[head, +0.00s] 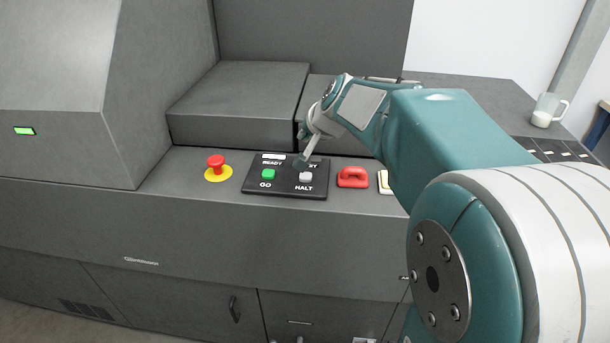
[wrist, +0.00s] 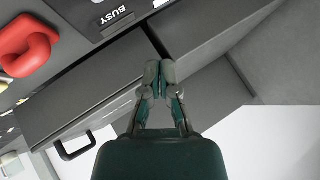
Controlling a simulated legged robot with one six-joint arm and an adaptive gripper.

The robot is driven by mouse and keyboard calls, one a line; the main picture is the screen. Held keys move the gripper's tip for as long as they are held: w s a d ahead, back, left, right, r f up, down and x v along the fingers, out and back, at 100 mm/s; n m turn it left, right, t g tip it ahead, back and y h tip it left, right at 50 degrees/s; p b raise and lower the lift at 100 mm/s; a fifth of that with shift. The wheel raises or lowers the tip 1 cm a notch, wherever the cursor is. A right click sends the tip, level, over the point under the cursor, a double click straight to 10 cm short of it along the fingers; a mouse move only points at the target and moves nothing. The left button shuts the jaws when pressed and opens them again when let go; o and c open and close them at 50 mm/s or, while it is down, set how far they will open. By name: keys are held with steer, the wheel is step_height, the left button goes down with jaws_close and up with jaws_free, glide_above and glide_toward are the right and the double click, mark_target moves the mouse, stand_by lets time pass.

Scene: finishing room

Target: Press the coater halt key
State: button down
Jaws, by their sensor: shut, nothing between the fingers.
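The halt key (head: 306,177) is a small pale grey button above the word HALT, on the right of a black control panel (head: 285,190). The green GO key (head: 268,174) sits to its left on the same panel. In the wrist view the shut fingertips (wrist: 161,66) show below the panel's BUSY corner (wrist: 117,15); the halt key is out of that view.
A red mushroom button on a yellow disc (head: 217,168) stands left of the panel. A red handle (head: 352,178) and a pale switch (head: 384,182) are to the right. Grey raised housings (head: 240,105) stand behind. A glass mug (head: 547,110) is at far right.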

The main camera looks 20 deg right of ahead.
mark_target(306, 177)
steer(key=shift+f, duration=4.1)
steer(key=shift+s+f, duration=0.1)
steer(key=shift+f, duration=0.65)
steer(key=shift+r, duration=0.85)
steer(key=shift+r, duration=0.15)
